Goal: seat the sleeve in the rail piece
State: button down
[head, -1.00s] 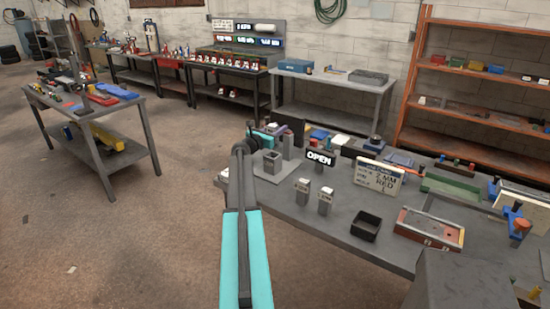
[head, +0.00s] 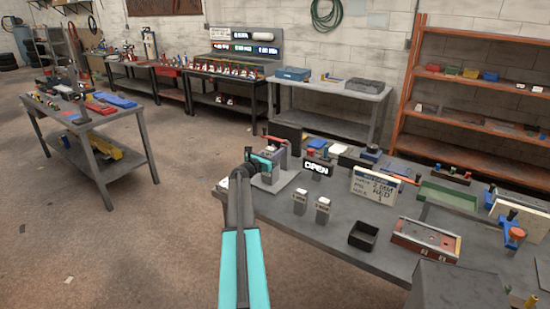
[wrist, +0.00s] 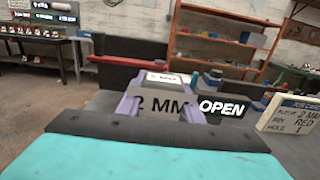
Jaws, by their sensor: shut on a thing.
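My gripper (wrist: 163,107) is shut on a grey block marked "2 MM" (wrist: 162,104), which I take to be the sleeve. Its pale purple fingers press on both sides of the block in the wrist view. In the head view my gripper (head: 262,162) is at the bench's left end, low over a pale plate with grey uprights (head: 283,180). This plate may be the rail piece, but I cannot tell for sure. The arm hides much of it. Whether the block touches it or sits in it is hidden.
Two small labelled posts (head: 311,205) and a black tray (head: 363,236) stand in front on the bench. An "OPEN" sign (head: 316,168) is just right of the gripper, with a "2 MM RED" board (head: 376,186) beyond. A red bar (wrist: 180,66) crosses behind the block.

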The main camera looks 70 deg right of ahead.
jog(key=shift+f+p, duration=0.45)
jog(key=shift+f, duration=1.15)
jog(key=shift+f, duration=0.1)
jog(key=c, duration=1.3)
grip_release()
jog(key=shift+o, duration=0.2)
jog(key=shift+b+v, duration=0.4)
jog(key=shift+v, duration=0.65)
jog(key=b+v, duration=0.3)
jog(key=v, duration=0.7)
